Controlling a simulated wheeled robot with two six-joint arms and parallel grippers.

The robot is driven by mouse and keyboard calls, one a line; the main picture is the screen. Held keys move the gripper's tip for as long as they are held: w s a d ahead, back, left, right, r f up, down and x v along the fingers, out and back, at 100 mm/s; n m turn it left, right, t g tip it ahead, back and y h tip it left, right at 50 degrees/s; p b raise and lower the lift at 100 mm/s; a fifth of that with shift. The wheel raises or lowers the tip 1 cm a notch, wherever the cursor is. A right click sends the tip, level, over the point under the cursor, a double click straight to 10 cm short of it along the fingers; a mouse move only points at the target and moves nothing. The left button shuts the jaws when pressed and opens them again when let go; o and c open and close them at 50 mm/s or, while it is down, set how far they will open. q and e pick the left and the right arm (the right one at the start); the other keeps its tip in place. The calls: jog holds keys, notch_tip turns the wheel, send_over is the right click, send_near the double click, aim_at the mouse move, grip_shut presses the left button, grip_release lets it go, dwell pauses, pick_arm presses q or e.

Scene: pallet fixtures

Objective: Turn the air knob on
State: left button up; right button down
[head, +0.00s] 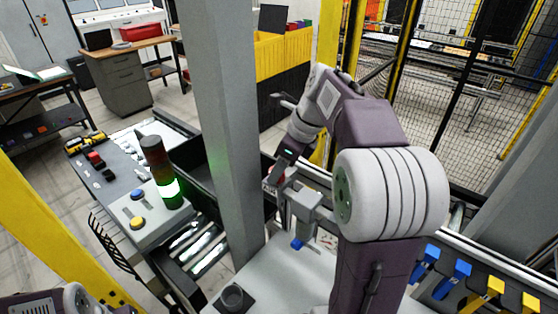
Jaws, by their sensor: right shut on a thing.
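My right arm reaches in from the lower right, and its gripper (271,184) is beside the right side of the grey post. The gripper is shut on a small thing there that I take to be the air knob. Only a bit of red (281,178) shows at the fingers, and the rest of the knob is hidden by the gripper. Which way the knob is turned cannot be seen. Part of my left arm shows in the bottom left corner, but its gripper is out of view.
The grey post (226,120) stands close to the left of my right gripper. A grey fitting with a blue tip (297,244) is just below it. A signal tower (160,170) glows green on a control box with yellow and blue buttons. Blue and yellow clips (455,275) line the lower right.

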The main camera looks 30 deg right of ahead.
jog(key=n+g+p, duration=0.1)
jog(key=n+p, duration=0.2)
jog(key=p, duration=0.1)
jog(key=n+g+y+p, duration=0.1)
jog(key=n+p, duration=0.3)
jog(key=p, duration=0.1)
jog(key=n+g+p, duration=0.2)
jog(key=n+p, duration=0.2)
jog(key=shift+w+r+y, duration=0.3)
jog(key=shift+y, duration=0.1)
jog(key=n+g+p, duration=0.1)
jog(key=n+p, duration=0.1)
jog(key=p, duration=0.1)
jog(key=shift+f+n, duration=0.15)
jog(key=shift+n, duration=0.15)
jog(key=shift+w+f+n+p, duration=0.1)
jog(key=shift+n+p, duration=0.45)
jog(key=shift+n, duration=0.05)
jog(key=shift+h, duration=0.3)
jog(key=c, duration=0.9)
grip_release()
